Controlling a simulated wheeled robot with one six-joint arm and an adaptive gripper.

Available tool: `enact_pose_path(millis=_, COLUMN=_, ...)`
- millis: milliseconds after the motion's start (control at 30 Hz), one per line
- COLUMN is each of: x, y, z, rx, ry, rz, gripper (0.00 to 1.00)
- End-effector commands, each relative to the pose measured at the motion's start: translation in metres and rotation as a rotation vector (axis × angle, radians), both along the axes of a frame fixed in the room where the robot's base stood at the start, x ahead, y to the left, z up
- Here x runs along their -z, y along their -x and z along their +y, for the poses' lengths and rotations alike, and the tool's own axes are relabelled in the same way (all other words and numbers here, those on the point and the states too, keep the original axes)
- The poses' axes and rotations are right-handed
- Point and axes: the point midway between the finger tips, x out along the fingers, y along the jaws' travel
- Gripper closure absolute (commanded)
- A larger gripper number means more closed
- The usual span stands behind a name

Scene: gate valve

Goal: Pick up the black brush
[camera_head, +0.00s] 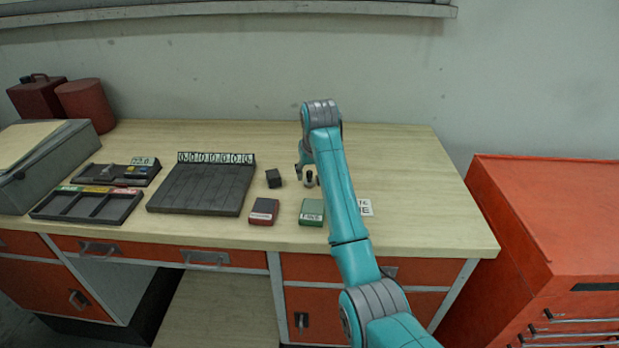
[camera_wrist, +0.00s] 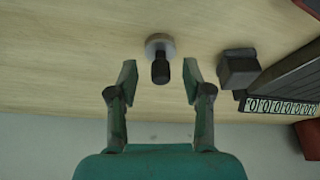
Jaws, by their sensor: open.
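A small item with a black handle and a pale grey round base (camera_wrist: 160,48) stands on the table; it appears to be the black brush, though its bristles cannot be made out. It also shows as a small dark shape in the head view (camera_head: 309,179). My gripper (camera_wrist: 159,68) is open, with the black handle between its two fingers in the wrist view. No contact is visible on either side. In the head view my gripper (camera_head: 301,170) is mostly hidden behind my arm, close to the item.
A dark block (camera_head: 273,178) stands close to the left. A red box (camera_head: 264,211) and a green box (camera_head: 312,212) lie nearer the front edge. A black slotted rack (camera_head: 200,188) and divided trays (camera_head: 88,204) fill the left.

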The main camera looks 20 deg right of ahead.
Motion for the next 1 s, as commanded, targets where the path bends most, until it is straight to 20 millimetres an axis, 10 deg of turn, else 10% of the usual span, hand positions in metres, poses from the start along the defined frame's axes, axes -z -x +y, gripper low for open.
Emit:
enact_pose_path(millis=333, x=0.0127, y=0.0023, z=0.0004, rx=0.0, ry=0.0, rz=-0.002, gripper=0.5)
enact_pose_path(millis=567, x=0.0127, y=0.0023, z=0.0005, rx=0.0, ry=0.0, rz=-0.001, gripper=1.0)
enact_pose_path(millis=1000, x=0.0137, y=0.0026, z=0.0004, rx=0.0, ry=0.0, rz=0.001, gripper=1.0)
